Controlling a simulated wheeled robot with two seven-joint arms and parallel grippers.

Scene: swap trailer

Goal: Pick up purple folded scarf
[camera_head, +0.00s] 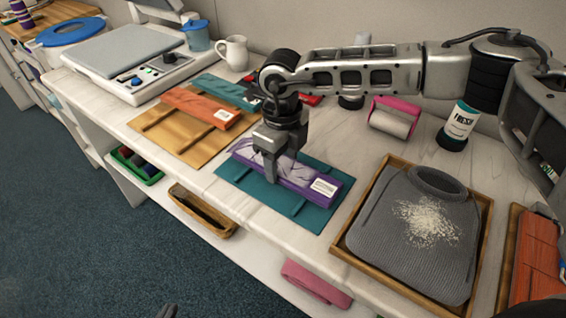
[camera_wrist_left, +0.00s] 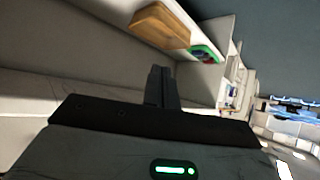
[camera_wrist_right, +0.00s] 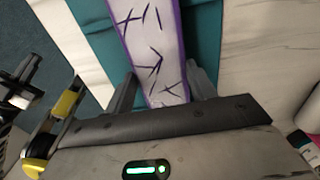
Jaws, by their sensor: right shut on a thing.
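The purple folded scarf (camera_head: 308,180), with a pale marbled face and a white label, lies along a teal folded cloth or mat (camera_head: 229,178) on the counter. My right gripper (camera_head: 273,172) reaches down over its left part and is shut on it. In the right wrist view the scarf (camera_wrist_right: 150,45) runs between the two fingers (camera_wrist_right: 161,82), with the teal cloth (camera_wrist_right: 203,40) on both sides. My left gripper (camera_wrist_left: 162,85) shows in the left wrist view with its fingers together and empty, below counter height facing the shelf.
A wooden tray (camera_head: 343,247) with a grey sweater (camera_head: 415,235) stands right of the scarf. An orange folded scarf (camera_head: 200,106) on a tan mat (camera_head: 165,141), a scale (camera_head: 130,62) and a white pitcher (camera_head: 234,52) are to the left. A pink lint roller (camera_head: 394,118) lies behind.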

